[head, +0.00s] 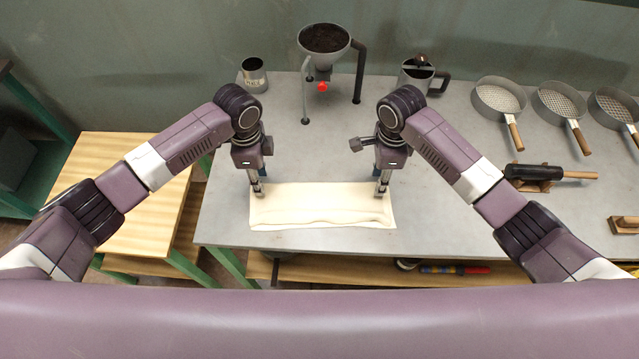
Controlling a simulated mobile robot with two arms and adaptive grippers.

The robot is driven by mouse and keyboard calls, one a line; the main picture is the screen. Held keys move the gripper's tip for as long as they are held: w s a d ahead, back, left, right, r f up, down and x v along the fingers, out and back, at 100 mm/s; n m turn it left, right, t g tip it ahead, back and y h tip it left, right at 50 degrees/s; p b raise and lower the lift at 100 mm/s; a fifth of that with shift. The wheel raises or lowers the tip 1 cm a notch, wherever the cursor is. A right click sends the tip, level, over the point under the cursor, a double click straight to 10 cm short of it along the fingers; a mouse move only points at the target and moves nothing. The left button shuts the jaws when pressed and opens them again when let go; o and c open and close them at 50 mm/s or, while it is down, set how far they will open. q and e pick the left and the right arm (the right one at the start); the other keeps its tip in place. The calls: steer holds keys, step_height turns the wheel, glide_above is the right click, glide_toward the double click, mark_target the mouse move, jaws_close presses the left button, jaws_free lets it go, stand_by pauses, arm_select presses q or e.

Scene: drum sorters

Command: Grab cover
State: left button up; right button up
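The cover, seemingly the cream cloth (320,208), lies as a wide, folded rectangle on the grey table near its front edge. My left gripper (259,190) points down at the cloth's back left corner. My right gripper (381,190) points down at its back right corner. Both fingertips are at or just over the cloth. The fingers are small here, so I cannot tell whether they are open or touch or hold the fabric.
Behind the cloth stand a hopper of dark material (325,42) on legs, a small metal can (254,75) and a metal jug (416,76). Several sieves (497,97) and a dark roller-like tool (535,172) lie to the right. A wooden table (135,215) stands left.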

arm_select(q)
steer(key=shift+f, duration=0.1)
arm_select(e)
steer(key=shift+f, duration=0.1)
arm_select(q)
steer(key=shift+f+b, duration=0.5)
steer(key=shift+b, duration=0.15)
arm_select(e)
steer(key=shift+f, duration=0.55)
steer(key=shift+r, duration=0.1)
arm_select(q)
steer(key=shift+c, duration=0.2)
arm_select(e)
steer(key=shift+c, duration=0.2)
arm_select(q)
steer(key=shift+s+f, duration=0.1)
steer(key=shift+f, duration=0.05)
steer(key=c, duration=0.8)
arm_select(e)
steer(key=shift+s, duration=0.1)
steer(key=c, duration=0.8)
arm_select(q)
steer(key=shift+f, duration=0.1)
jaws_close()
arm_select(e)
steer(key=shift+f, duration=0.2)
jaws_close()
steer(key=shift+r, duration=0.1)
